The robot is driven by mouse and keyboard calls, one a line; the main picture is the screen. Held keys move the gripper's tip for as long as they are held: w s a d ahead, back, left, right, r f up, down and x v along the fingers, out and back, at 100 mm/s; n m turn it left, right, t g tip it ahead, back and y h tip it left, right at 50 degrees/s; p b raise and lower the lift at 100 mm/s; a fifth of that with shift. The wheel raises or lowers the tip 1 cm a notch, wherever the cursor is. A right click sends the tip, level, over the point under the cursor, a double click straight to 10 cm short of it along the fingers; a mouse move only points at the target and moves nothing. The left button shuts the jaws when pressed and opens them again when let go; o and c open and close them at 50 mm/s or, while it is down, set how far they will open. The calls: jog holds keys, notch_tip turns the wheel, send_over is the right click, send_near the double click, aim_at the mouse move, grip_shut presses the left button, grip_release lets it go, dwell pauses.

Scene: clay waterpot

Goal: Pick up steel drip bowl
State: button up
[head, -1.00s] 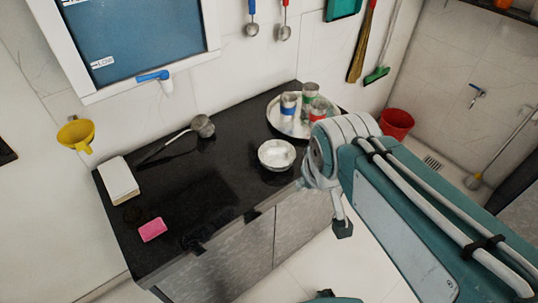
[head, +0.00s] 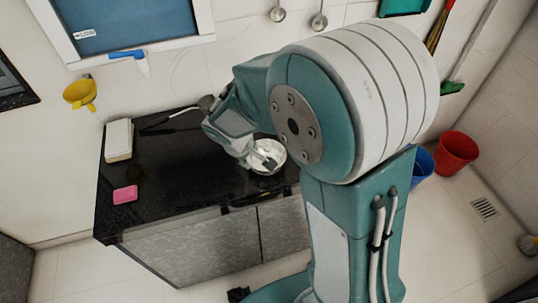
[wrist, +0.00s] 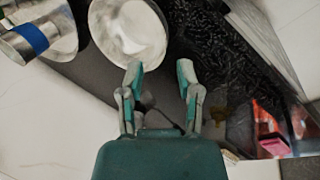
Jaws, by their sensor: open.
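The steel drip bowl (head: 277,149) is round and shallow with a pale inside. It stands on the black counter, partly covered by my gripper and arm in the head view. In the wrist view the bowl (wrist: 124,32) lies at the top, just beyond the left fingertip. My gripper (wrist: 160,75) is open, with nothing between its two fingers. In the head view my gripper (head: 266,162) is over the bowl; I cannot tell if it touches it.
A metal cup with a blue band (wrist: 28,40) stands by the bowl on the wrist view's left. A pink sponge (head: 125,194), a pale block (head: 119,140) and a ladle with a dark handle (head: 170,121) are on the counter's left part. The counter's middle is clear.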

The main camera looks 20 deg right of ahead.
aim_at(255, 168)
jog(key=f, duration=0.3)
jog(key=w+f, duration=0.1)
jog(key=shift+a+f, duration=0.35)
jog(key=d+f, duration=0.1)
jog(key=f, duration=0.1)
jog(key=w+d+f, duration=0.1)
jog(key=d+f, duration=0.1)
jog(key=shift+w+d+f, duration=0.1)
jog(key=shift+d+f, duration=0.1)
jog(key=shift+f, duration=0.05)
jog(key=shift+w+f, duration=0.1)
jog(key=shift+f, duration=0.2)
jog(key=shift+a+f, duration=0.2)
jog(key=shift+a, duration=0.4)
jog(key=shift+d, duration=0.3)
grip_shut()
jog(key=shift+d, duration=0.2)
